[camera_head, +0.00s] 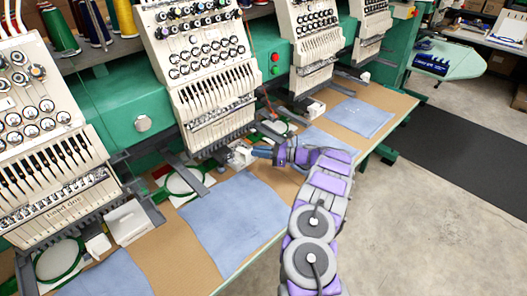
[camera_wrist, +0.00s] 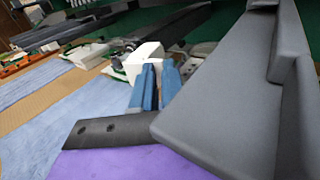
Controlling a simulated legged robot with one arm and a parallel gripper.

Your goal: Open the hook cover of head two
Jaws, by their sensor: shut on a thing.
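Head two (camera_head: 210,85) is the cream embroidery head left of centre in the head view, with rows of round dials and needle bars. Its small white hook cover (camera_head: 238,158) sits low under the head at the table's back. My gripper (camera_head: 256,153) reaches it from the right, on my purple and grey arm. In the wrist view the blue fingers (camera_wrist: 155,85) are close together against the white cover (camera_wrist: 143,56). They are shut on it and hide part of it. I cannot tell how far the cover is turned.
Head one (camera_head: 48,130) stands at the left with a white block (camera_head: 127,222) beside its green hoop. Other heads (camera_head: 318,45) stand to the right. Blue cloths (camera_head: 230,225) lie on the brown table. The floor (camera_head: 440,200) in front is clear.

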